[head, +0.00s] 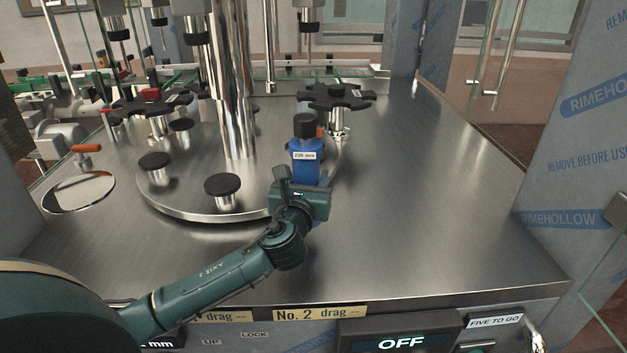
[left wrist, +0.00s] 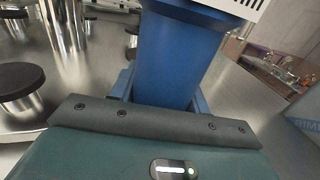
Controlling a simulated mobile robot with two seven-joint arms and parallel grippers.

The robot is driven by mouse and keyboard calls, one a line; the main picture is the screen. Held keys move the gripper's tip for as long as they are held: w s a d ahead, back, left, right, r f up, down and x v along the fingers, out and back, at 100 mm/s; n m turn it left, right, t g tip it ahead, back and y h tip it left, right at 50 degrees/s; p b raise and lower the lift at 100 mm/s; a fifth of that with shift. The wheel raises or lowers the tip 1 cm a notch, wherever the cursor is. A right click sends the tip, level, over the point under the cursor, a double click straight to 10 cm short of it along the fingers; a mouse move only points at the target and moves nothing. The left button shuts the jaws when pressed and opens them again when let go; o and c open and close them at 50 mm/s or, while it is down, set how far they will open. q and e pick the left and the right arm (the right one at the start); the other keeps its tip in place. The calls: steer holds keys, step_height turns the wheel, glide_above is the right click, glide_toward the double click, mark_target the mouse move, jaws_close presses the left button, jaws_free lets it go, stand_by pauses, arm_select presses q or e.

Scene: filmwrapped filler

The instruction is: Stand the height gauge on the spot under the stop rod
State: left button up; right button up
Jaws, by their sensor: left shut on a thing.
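The height gauge (head: 306,168) is a blue block with a black round cap and a white label reading "205 mm". My left gripper (head: 303,188) is shut on its lower part and holds it roughly upright, in front of the right edge of the round turntable. In the left wrist view the blue body of the gauge (left wrist: 175,60) rises from between the jaws. I cannot tell whether its base touches the steel top. Several rods hang at the back; one with a black collar (head: 308,27) is behind the gauge. I cannot tell which is the stop rod. The spot is not identifiable. My right gripper is not in view.
The turntable (head: 190,211) carries black-topped pedestals (head: 222,186) and a thick chrome column (head: 233,90). A black star wheel (head: 336,96) stands behind the gauge. The steel top (head: 430,200) is clear on the right. Film-wrapped posts (head: 575,150) and glass panels stand at the sides.

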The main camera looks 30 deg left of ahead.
arm_select(q)
steer(key=shift+w+a+p, duration=0.15)
steer(key=shift+w+a, duration=0.55)
steer(key=shift+a, duration=0.6)
steer(key=shift+w+a+p, duration=0.15)
steer(key=shift+w+a, duration=0.6)
steer(key=shift+a, duration=0.6)
steer(key=shift+w+a+p, duration=0.15)
steer(key=shift+w+a, duration=0.55)
steer(key=shift+a, duration=0.6)
steer(key=shift+w+a+f, duration=0.1)
steer(key=shift+w+a, duration=0.35)
steer(key=shift+a, duration=0.4)
steer(key=shift+w+a+f, duration=0.1)
steer(key=shift+w+a, duration=0.35)
steer(key=shift+a, duration=0.35)
steer(key=shift+f, duration=0.45)
steer(key=o, duration=1.4)
steer(key=shift+o, duration=0.2)
steer(key=shift+f, duration=0.1)
steer(key=b+v, duration=0.1)
steer(key=v, duration=1.2)
steer(key=shift+s+b, duration=0.15)
steer(key=shift+b, duration=0.25)
